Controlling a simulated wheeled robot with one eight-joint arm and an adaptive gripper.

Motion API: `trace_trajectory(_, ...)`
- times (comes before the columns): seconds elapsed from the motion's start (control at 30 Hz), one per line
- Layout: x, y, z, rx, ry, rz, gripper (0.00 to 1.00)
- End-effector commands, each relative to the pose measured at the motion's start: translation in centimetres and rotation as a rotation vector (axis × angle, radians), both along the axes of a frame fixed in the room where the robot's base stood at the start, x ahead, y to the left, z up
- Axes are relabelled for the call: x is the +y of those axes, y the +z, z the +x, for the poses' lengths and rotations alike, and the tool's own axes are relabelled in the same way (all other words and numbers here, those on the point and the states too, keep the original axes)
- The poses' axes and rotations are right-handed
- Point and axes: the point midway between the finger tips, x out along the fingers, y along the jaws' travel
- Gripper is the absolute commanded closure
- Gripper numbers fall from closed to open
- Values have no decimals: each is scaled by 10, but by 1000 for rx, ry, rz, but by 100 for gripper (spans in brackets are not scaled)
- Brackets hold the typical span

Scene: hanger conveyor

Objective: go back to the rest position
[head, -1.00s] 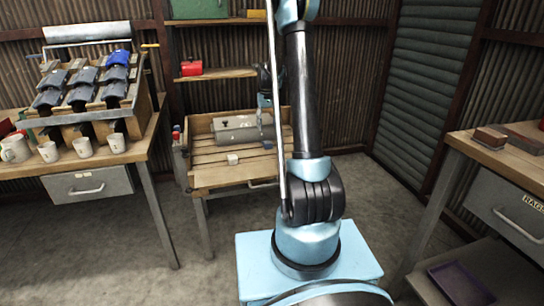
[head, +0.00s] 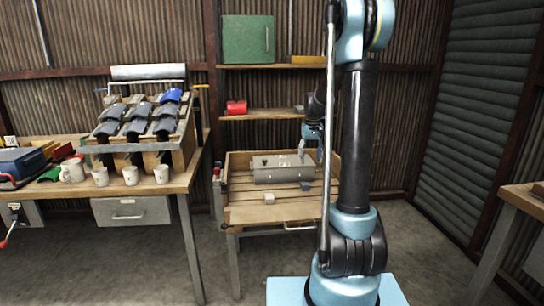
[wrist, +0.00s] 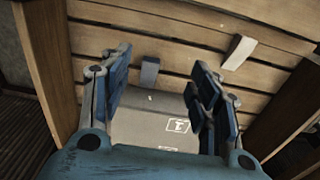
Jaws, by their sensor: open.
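My gripper (head: 312,148) hangs above the right part of the slatted workbench, with my arm running down in front of it to the right. In the wrist view my gripper (wrist: 160,82) is open, its two blue fingers wide apart with nothing held between them. Below the fingers a grey metal box (wrist: 150,125) with white markings lies on the slats. It also shows in the head view (head: 280,174).
A blue-grey block (wrist: 149,72) and a white block (wrist: 239,52) lie on the slats (head: 240,213). A left bench (head: 160,205) carries a sloped rack, several cups (head: 101,176) and tools. A shelf (head: 262,115) holds a red box (head: 237,107). Another table (head: 525,195) stands right.

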Motion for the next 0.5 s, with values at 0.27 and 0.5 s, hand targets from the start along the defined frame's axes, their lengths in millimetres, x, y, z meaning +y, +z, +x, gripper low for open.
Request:
trace_trajectory(0.27, -2, 29, -74, -27, -12, 0, 44)
trace_trajectory(0.5, -3, 41, -137, -50, -23, 1, 44)
